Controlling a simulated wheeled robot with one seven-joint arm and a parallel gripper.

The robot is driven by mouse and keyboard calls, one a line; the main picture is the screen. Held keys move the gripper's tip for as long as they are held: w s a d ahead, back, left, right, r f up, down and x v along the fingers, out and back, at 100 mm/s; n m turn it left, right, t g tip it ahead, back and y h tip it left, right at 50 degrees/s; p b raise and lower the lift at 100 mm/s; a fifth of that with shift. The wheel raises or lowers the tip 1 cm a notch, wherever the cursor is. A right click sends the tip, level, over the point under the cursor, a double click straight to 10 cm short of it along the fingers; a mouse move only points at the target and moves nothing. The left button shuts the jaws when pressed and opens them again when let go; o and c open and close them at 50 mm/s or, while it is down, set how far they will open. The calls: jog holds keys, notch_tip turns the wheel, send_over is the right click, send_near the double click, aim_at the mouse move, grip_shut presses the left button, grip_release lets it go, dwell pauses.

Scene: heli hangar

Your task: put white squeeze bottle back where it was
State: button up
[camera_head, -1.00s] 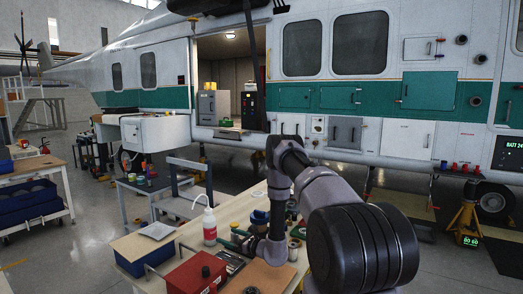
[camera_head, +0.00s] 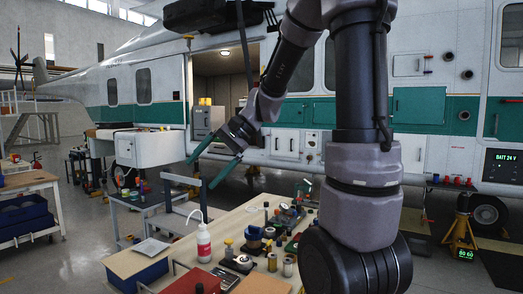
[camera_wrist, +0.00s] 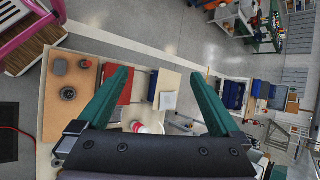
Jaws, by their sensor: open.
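The white squeeze bottle (camera_head: 204,245), with a red label and a bent white spout, stands upright on the workbench (camera_head: 233,222) in the head view. My gripper (camera_head: 203,172) is open and empty, raised in the air above the bench, its green fingers pointing down and left. The bottle is apart from the fingers, below them. In the wrist view, the open green fingers (camera_wrist: 160,78) spread over the bench. A white and red shape, probably the bottle, shows low between them, partly hidden by the gripper body.
A red box (camera_head: 193,281) and a blue bin (camera_head: 140,272) lie near the bottle. Several cans, tools and small parts crowd the bench to its right. A grey cart (camera_head: 150,200) stands behind. The helicopter (camera_head: 150,85) fills the background.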

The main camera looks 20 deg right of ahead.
jog(key=s+d+r+n+t+h, duration=0.2)
jog(key=s+d+r+h, duration=0.1)
jog(key=s+d, duration=0.2)
jog(key=s+d+r+n+t+h, duration=0.1)
jog(key=s+d+r+t+h, duration=0.2)
jog(key=s+d, duration=0.2)
jog(key=s, duration=0.3)
jog(key=shift+n+t+h, duration=0.3)
jog(key=shift+n, duration=0.1)
jog(key=shift+d, duration=0.1)
